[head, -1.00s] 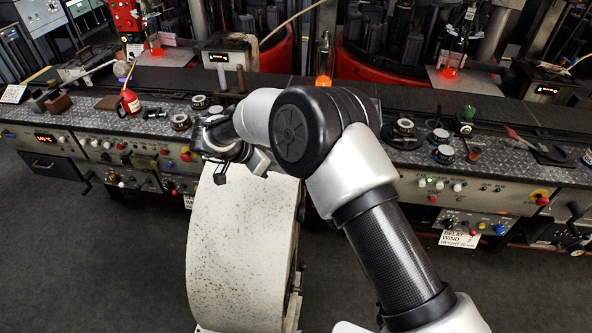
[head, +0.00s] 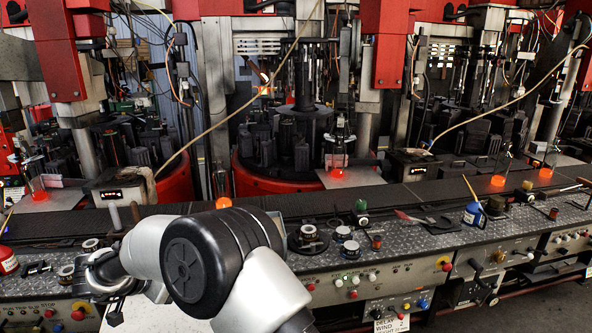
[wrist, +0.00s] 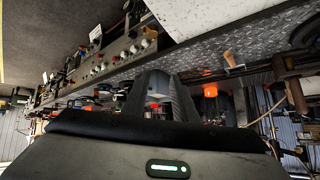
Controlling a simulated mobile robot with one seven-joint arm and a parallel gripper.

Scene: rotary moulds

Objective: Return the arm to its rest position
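My arm is folded in the lower left of the head view, its elbow and grey links in front of the machine's ledge. The end of the arm is at the left, by the ledge edge, and my gripper's fingers are hidden there. In the wrist view my gripper (wrist: 166,98) shows two dark fingers standing up from the wide gripper body, with a gap between them. Nothing is seen held between the fingers. The wrist view is tilted and shows the ledge and control panels behind the fingers.
A long ledge with patterned metal plate (head: 400,240) runs across, with a blue bottle (head: 473,214), a red bottle (head: 7,261) and several small round parts on it. Glowing orange glass (head: 338,174) stands behind it. Red moulding machines (head: 270,172) fill the back. Dark floor lies at lower right.

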